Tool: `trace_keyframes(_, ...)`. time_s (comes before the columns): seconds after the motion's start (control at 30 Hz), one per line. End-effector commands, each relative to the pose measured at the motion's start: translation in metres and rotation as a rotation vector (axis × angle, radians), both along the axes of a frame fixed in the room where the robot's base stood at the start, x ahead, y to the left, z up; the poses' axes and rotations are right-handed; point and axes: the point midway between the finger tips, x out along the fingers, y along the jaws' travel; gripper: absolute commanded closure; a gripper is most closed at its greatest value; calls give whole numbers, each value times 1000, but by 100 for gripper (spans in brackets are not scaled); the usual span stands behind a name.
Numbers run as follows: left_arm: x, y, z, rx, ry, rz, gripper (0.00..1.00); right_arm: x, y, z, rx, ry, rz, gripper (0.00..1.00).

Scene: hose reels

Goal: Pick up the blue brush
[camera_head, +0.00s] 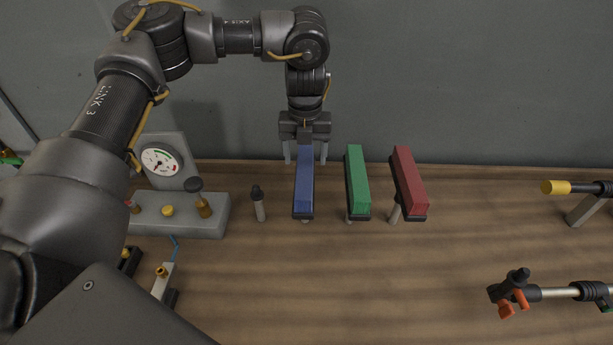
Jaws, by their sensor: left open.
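The blue brush (304,188) is a long blue block with a dark edge, held up on a short post at the back of the wooden table. It is the leftmost of three similar brushes. My left gripper (305,154) reaches down from above at the far end of the blue brush. Its two pale fingers are apart, one on each side of the brush's far end. I cannot tell whether they touch it. My right gripper is not in view.
A green brush (358,182) and a red brush (409,184) stand close to the right. A small dark-capped bottle (258,203) and a grey gauge unit (178,214) are at left. Tools with a yellow tip (556,187) and orange handle (510,301) lie right. The front middle of the table (380,290) is clear.

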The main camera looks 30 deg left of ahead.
Motion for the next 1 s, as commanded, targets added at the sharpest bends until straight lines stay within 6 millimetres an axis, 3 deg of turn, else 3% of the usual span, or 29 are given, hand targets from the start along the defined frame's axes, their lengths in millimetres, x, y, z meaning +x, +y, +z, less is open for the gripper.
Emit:
trace_keyframes(0.1,0,0,-1,0,-1,0,35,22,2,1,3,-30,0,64)
trace_keyframes(0.2,0,0,-4,-1,0,0,35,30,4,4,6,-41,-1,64)
trace_keyframes(0.4,0,0,-30,0,4,0,35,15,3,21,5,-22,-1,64)
trace_keyframes(0.6,1,0,-51,1,0,-1,35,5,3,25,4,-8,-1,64)
trace_keyframes(1.0,1,0,-53,0,-1,-1,35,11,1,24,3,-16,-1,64)
